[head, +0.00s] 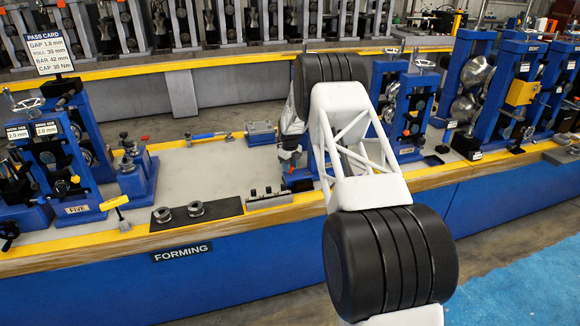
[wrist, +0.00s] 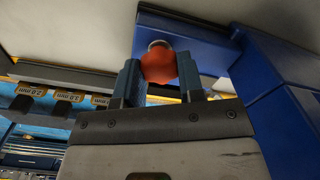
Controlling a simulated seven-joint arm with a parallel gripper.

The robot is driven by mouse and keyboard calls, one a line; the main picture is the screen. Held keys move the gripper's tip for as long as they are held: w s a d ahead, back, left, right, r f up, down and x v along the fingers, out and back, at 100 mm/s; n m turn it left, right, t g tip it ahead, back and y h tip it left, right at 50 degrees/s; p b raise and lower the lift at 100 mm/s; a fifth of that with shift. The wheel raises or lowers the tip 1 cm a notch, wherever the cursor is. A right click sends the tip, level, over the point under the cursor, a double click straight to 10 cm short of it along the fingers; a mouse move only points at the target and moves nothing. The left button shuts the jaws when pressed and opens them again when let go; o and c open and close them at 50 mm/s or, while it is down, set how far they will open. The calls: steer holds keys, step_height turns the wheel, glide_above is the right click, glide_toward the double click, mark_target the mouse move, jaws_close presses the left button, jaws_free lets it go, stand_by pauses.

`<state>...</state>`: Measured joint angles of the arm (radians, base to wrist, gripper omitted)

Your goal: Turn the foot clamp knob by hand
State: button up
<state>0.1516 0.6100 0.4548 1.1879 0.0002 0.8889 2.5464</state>
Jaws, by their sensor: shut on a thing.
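The orange-red foot clamp knob (wrist: 159,62) sits between the two fingers of my gripper (wrist: 158,76) in the wrist view. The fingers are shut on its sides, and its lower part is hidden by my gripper. A pale metal collar shows just behind the knob, in front of a blue block (wrist: 195,35). In the head view my gripper (head: 289,158) reaches down to the bed beside a blue stand. My arm hides much of that stand, and a small orange-red patch shows by the fingers.
A blue upright (wrist: 275,75) stands close on the right in the wrist view. In the head view two metal rings lie on a dark mat (head: 168,226) at the front edge, beside a strip of small parts (head: 270,199). The grey bed (head: 205,170) is clear left of my gripper.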

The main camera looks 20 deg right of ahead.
steer(key=o, duration=0.8)
steer(key=shift+n, duration=0.3)
steer(key=shift+r, duration=0.1)
steer(key=shift+r, duration=2.9)
steer(key=shift+r, duration=0.15)
step_height(320, 180, up, 8)
steer(key=shift+f, duration=0.25)
steer(key=shift+r, duration=0.1)
